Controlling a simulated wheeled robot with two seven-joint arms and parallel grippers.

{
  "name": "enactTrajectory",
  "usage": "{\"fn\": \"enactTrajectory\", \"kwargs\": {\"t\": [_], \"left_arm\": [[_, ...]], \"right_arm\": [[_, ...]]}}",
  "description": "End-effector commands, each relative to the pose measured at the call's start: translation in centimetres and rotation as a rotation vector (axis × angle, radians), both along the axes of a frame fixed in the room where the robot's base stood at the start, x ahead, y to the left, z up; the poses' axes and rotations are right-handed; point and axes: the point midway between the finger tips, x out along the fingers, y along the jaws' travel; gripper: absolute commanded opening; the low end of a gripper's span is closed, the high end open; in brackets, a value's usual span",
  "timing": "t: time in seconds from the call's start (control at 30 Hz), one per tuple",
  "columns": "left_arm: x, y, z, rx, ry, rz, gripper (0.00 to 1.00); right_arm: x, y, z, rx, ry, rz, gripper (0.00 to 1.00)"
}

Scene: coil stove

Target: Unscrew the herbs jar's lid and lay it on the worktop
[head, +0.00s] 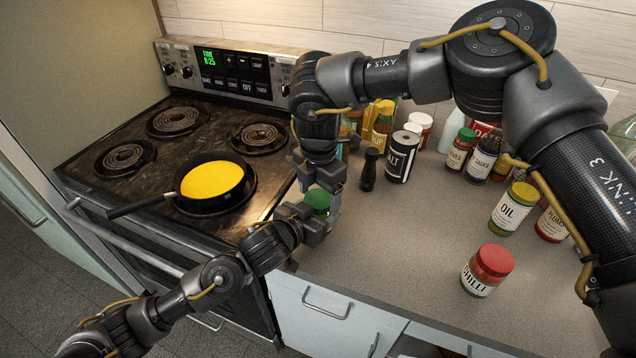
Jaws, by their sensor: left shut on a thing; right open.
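A jar with a green lid (317,200), which I take for the herbs jar, is at the worktop's (400,235) left part beside the stove. Only the lid shows clearly; the jar's body and label are hidden behind my grippers. My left gripper (312,222) comes in low from the left and is shut on the jar below the lid. My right gripper (326,198) points down from above, open, with its fingers close around the lid. I cannot tell whether they touch it.
The stove holds a black pan (212,190) with yellow contents. A chilli jar (487,270), an oil jar (515,207), a salt canister (402,157) and a dark grinder (371,169) stand to the right. The worktop's front middle is clear.

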Motion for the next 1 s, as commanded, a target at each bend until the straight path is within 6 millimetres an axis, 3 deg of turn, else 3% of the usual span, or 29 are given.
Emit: {"fn": "enactTrajectory", "kwargs": {"t": [0.27, 0.63, 0.73, 0.87, 1.0], "left_arm": [[0.01, 0.01, 0.04, -0.001, -0.001, 0.0, 0.0], [0.0, 0.0, 0.04, -0.001, -0.001, 0.0, 0.0], [0.0, 0.0, 0.04, -0.001, -0.001, 0.0, 0.0], [0.0, 0.0, 0.04, -0.001, -0.001, 0.0, 0.0], [0.02, 0.0, 0.04, -0.001, -0.001, 0.0, 0.0]], "right_arm": [[-0.01, -0.02, -0.21, -0.001, -0.001, 0.0, 0.77], [0.01, -0.02, -0.17, -0.001, -0.001, 0.0, 0.31], [0.01, -0.03, -0.16, -0.001, -0.001, 0.019, 0.3], [0.02, -0.05, -0.14, 0.0, -0.001, 0.194, 0.3], [0.06, -0.08, -0.11, -0.001, 0.0, 0.499, 0.3]]}}
